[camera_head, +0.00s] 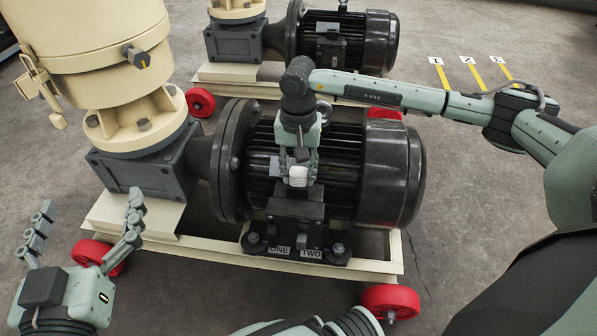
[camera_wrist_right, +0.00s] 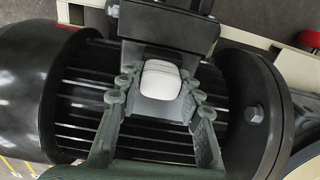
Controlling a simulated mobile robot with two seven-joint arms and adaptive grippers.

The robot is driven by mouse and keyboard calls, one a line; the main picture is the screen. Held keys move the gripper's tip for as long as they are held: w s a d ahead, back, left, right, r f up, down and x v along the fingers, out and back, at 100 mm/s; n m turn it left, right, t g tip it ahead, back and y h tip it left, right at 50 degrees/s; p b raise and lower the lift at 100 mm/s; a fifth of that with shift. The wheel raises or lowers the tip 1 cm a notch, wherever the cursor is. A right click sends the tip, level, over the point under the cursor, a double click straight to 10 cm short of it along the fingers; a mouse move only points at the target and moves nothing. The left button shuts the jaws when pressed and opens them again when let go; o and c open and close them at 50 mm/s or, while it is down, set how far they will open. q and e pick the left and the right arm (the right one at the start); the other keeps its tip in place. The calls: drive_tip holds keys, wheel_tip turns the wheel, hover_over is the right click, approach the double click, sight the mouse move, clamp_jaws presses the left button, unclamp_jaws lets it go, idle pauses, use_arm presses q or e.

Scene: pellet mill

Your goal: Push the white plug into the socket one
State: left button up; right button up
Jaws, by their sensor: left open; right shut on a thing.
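The white plug (camera_head: 298,176) is held between the fingers of my right gripper (camera_head: 298,168), in front of the black motor. In the right wrist view the white plug (camera_wrist_right: 160,80) sits between the fingertips of my right gripper (camera_wrist_right: 158,95), close against a dark box (camera_wrist_right: 165,25) on the motor. The labels ONE (camera_head: 279,250) and TWO (camera_head: 311,253) are on the base below that box. The socket openings are hidden from both views. My left gripper (camera_head: 88,222) is open and empty at the lower left, apart from the machine.
The black motor (camera_head: 395,165) is joined to a cream pellet mill (camera_head: 100,60) on a cream frame (camera_head: 215,243) with red wheels (camera_head: 390,301). A second motor (camera_head: 345,40) stands behind. Numbered yellow floor marks (camera_head: 442,76) lie at the upper right. The floor at right is clear.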

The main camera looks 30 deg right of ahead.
idle(0.5)
idle(0.3)
drive_tip(key=o, duration=1.2)
drive_tip(key=shift+o, duration=0.4)
drive_tip(key=o, duration=0.4)
drive_tip(key=shift+r, duration=0.15)
drive_tip(key=shift+r+p, duration=1.75)
drive_tip(key=shift+r, duration=1.6)
